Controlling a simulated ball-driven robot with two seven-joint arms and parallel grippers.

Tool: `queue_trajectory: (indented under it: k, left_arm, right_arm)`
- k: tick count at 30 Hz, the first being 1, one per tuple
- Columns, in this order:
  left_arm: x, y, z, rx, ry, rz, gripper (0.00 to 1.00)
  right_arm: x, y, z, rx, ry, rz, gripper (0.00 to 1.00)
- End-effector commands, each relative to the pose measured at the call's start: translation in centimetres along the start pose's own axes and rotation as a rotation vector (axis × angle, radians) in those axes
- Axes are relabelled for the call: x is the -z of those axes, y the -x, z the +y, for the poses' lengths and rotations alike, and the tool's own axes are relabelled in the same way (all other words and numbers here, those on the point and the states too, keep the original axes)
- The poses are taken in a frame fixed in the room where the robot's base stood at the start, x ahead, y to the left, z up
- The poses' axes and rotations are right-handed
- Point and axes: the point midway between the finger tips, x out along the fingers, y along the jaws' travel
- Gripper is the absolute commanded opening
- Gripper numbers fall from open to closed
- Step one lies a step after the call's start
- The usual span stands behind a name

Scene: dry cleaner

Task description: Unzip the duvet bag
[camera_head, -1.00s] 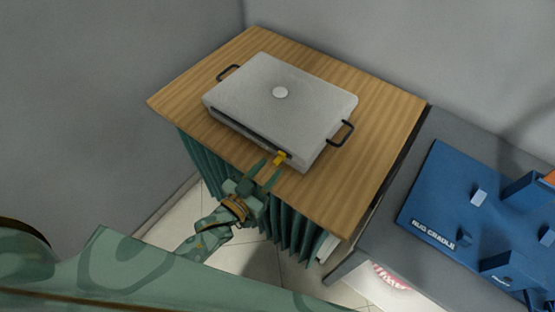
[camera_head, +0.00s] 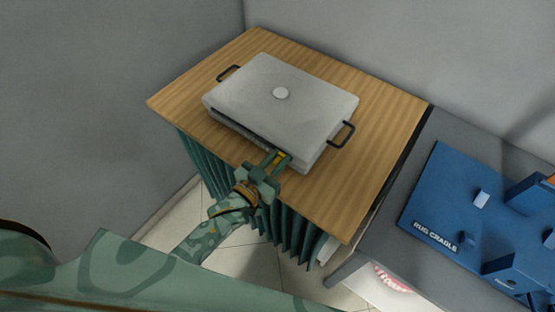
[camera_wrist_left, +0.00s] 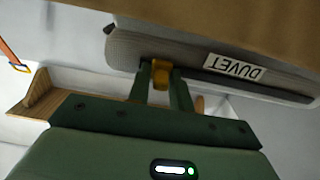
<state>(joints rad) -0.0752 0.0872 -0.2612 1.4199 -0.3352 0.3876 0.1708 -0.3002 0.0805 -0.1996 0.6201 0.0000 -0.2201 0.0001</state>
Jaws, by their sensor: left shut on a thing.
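The grey duvet bag (camera_head: 290,100) lies flat on the wooden table, with a round white disc on top and a dark handle at each end. Its front side also shows in the left wrist view (camera_wrist_left: 140,51), with a "DUVET" label (camera_wrist_left: 234,68) and a dark zip line. The yellow zip pull (camera_wrist_left: 161,72) is at the bag's front side, towards its right end in the head view. My left gripper (camera_head: 278,158) is shut on the yellow pull, its green fingers on either side of it. My right gripper is not in view.
The wooden table (camera_head: 375,125) has bare room around the bag, and a green pleated curtain (camera_head: 205,168) hangs below its front edge. A blue rug cradle (camera_head: 440,205) sits on a grey counter to the right. Grey walls stand behind and left.

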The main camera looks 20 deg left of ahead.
Motion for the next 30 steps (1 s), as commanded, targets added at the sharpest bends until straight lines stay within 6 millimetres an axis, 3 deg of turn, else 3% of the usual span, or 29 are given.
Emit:
queue_trajectory:
  k: [8, 21, 30]
  left_arm:
    - [0.1, 0.0, -4.6, 0.001, -0.007, 0.000, 0.00]
    - [-0.3, 0.0, -17.9, 0.002, -0.006, -0.001, 0.00]
    - [-0.2, 0.0, -23.7, 0.002, -0.003, -0.001, 0.00]
  right_arm:
    - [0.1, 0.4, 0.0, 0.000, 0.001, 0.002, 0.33]
    - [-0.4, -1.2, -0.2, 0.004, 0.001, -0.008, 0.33]
    - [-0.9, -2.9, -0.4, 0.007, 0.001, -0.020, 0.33]
